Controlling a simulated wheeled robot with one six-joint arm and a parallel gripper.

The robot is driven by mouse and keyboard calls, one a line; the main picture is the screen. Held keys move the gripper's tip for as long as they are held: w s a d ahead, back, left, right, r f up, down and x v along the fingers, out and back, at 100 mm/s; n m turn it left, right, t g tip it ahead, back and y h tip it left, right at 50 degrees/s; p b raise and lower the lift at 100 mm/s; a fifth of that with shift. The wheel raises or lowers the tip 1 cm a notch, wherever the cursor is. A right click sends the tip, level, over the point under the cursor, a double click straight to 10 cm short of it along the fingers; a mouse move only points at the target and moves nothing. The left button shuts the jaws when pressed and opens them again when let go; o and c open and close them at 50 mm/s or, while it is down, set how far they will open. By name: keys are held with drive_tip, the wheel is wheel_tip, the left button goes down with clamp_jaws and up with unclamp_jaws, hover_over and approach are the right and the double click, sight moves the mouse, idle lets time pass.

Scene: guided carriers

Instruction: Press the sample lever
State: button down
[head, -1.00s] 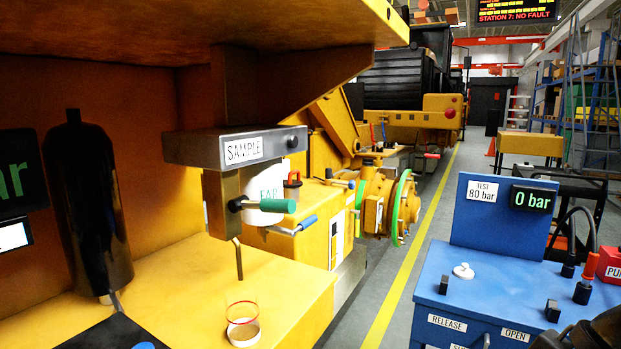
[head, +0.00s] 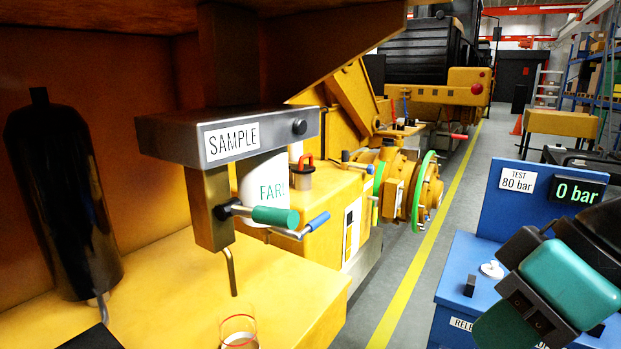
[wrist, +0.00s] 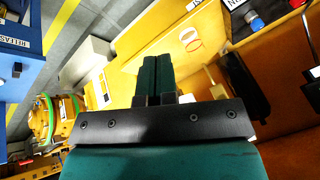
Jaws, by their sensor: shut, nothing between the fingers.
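The sample lever (head: 275,216) has a green handle on a short metal rod and sticks out to the right of the brass-coloured body (head: 207,208) under the grey block labelled SAMPLE (head: 228,139). A bent spout (head: 232,272) hangs below. My gripper (head: 500,325) is at the lower right in the head view, well apart from the lever. In the wrist view its two dark green fingers (wrist: 156,62) are together and hold nothing. I cannot make out the lever there.
A blue-handled lever (head: 315,224) shows just right of the green one. A blue test bench (head: 455,270) with a 0 bar display (head: 577,192) is behind my gripper. The space between bench and shelf is open.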

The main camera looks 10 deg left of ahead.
drive_tip(key=w+a+r+n+y+p, duration=0.1)
drive_tip(key=w+a+r+n+y, duration=0.1)
drive_tip(key=a+r, duration=0.3)
drive_tip(key=w+a+r+n+t+y+p, duration=0.1)
drive_tip(key=a+r, duration=0.4)
drive_tip(key=r, duration=0.9)
drive_tip(key=w+n+y, duration=0.1)
drive_tip(key=w, duration=0.1)
drive_tip(key=shift+w+r+p, duration=0.3)
drive_tip(key=shift+w+p, duration=0.1)
drive_tip(key=shift+a, duration=0.1)
drive_tip(key=p, duration=0.3)
approach(258, 214)
drive_tip(key=shift+w+a+f+p, duration=0.2)
drive_tip(key=shift+a+f+p, duration=0.1)
drive_tip(key=shift+f, duration=0.5)
drive_tip(key=shift+w+a+f+p, duration=0.25)
drive_tip(key=shift+a+f, duration=0.1)
drive_tip(key=shift+f, duration=0.45)
